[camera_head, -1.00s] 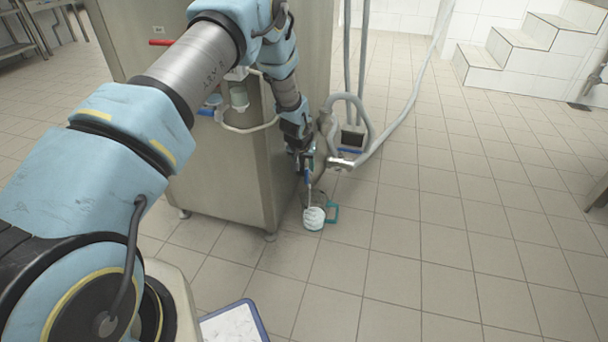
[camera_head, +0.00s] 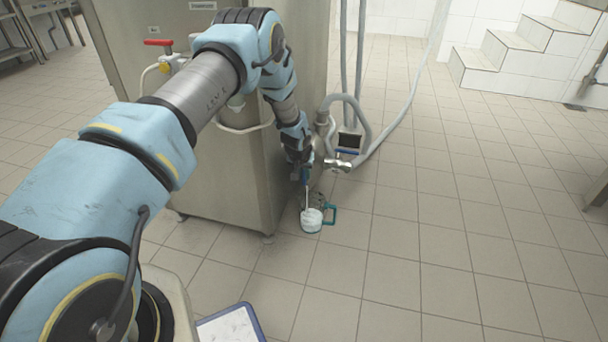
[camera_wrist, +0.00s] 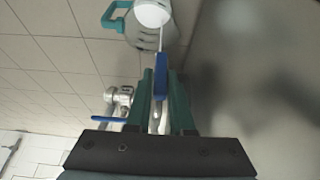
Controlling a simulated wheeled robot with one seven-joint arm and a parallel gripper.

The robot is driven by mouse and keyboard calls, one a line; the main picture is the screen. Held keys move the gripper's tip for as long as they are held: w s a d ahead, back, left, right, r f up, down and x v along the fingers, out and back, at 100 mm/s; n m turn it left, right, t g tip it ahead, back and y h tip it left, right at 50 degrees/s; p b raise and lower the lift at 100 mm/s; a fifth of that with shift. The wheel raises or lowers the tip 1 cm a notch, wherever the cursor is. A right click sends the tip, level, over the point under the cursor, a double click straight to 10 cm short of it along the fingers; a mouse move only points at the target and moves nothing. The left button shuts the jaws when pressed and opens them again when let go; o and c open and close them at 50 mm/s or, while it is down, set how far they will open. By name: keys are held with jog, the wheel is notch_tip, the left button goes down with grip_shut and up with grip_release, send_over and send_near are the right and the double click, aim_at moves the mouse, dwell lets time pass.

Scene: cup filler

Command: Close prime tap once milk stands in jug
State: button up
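The jug (camera_head: 311,219), pale with a teal handle, stands on the floor by the steel cabinet's corner. White milk shows in it, and a thin white stream (camera_head: 307,195) falls into it. In the wrist view the jug (camera_wrist: 171,36) is at the top, with the stream (camera_wrist: 160,42) running to it. The prime tap's blue lever (camera_wrist: 161,78) lies between the fingers of my gripper (camera_wrist: 161,85), which appear closed on both its sides. In the head view my gripper (camera_head: 303,172) is just above the jug; the tap body is mostly hidden.
The steel cabinet (camera_head: 215,180) stands close beside my arm. Another valve (camera_head: 340,164) with a blue handle and grey hoses (camera_head: 400,115) is right of my gripper. A red-handled valve (camera_head: 160,43) is on the cabinet. A blue-edged tray (camera_head: 230,325) is at the bottom. Floor to the right is clear.

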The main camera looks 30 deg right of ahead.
grip_shut()
jog(key=shift+s+d+b, duration=0.1)
jog(key=shift+d+b, duration=0.05)
jog(key=shift+b, duration=0.15)
jog(key=f+m+t+y+b, duration=0.1)
jog(key=t+y+b, duration=0.2)
jog(key=b, duration=0.4)
jog(key=s+d+f+m+t+y+b, duration=0.1)
jog(key=m+t+y+b, duration=0.1)
jog(key=t+y+b, duration=0.2)
jog(key=s+d+f+m+t+y+b, duration=0.1)
jog(key=t+b, duration=0.4)
jog(key=b, duration=0.5)
jog(key=shift+s+d+f+t+y+b, duration=0.15)
jog(key=shift+f+t+y+b, duration=0.1)
jog(key=shift+y, duration=0.35)
jog(key=shift+s+d+f+t+y+b, duration=0.15)
jog(key=shift+f+y, duration=0.1)
jog(key=shift+y, duration=0.35)
jog(key=shift+w+a+m, duration=0.15)
jog(key=shift+m, duration=0.15)
jog(key=o, duration=0.5)
grip_release()
jog(key=shift+r, duration=0.1)
